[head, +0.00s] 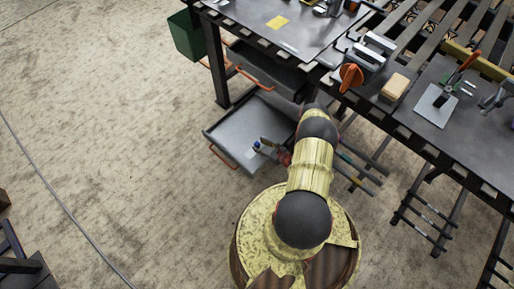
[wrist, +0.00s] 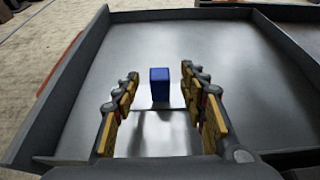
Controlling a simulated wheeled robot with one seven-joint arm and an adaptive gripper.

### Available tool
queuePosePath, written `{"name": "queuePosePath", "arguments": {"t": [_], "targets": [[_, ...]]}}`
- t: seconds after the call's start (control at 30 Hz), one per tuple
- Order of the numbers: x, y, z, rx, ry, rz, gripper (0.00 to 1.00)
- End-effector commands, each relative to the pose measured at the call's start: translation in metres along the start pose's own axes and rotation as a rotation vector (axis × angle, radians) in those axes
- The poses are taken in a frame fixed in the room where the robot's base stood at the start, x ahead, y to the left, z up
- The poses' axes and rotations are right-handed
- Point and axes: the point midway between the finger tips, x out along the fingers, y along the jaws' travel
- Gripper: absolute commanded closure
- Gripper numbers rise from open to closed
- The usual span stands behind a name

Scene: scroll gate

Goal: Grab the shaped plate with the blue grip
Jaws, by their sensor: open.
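The blue grip (wrist: 160,84) stands upright as a small block in the wrist view, between the two fingers of my gripper (wrist: 160,74). Gaps show on both sides of it, so the fingers do not touch it. A bright, shiny metal surface (wrist: 155,132) lies below the grip, crossed by a thin edge line. It looks like the plate, but its full outline is hidden by the fingers. In the head view my gripper (head: 268,148) is open over a pulled-out grey drawer (head: 232,130), with the blue grip (head: 257,146) at its tip.
The drawer's raised walls (wrist: 72,85) surround the gripper. A dark workbench (head: 290,25) stands beyond it, with an orange knob (head: 350,76), a tan block (head: 395,87) and a light metal plate (head: 435,106) on top. A green bin (head: 187,36) hangs at its left. Floor at left is mostly clear.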

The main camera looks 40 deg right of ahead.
Motion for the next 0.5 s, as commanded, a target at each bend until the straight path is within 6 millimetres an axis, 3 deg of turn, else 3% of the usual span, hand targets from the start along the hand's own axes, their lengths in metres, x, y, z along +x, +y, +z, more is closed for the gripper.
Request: {"name": "queuePosePath", "arguments": {"t": [0.2, 0.5], "targets": [[0.027, 0.001, -0.002, -0.001, 0.001, 0.003, 0.58], [0.029, 0.0, 0.0, 0.0, 0.001, 0.001, 0.59]]}}
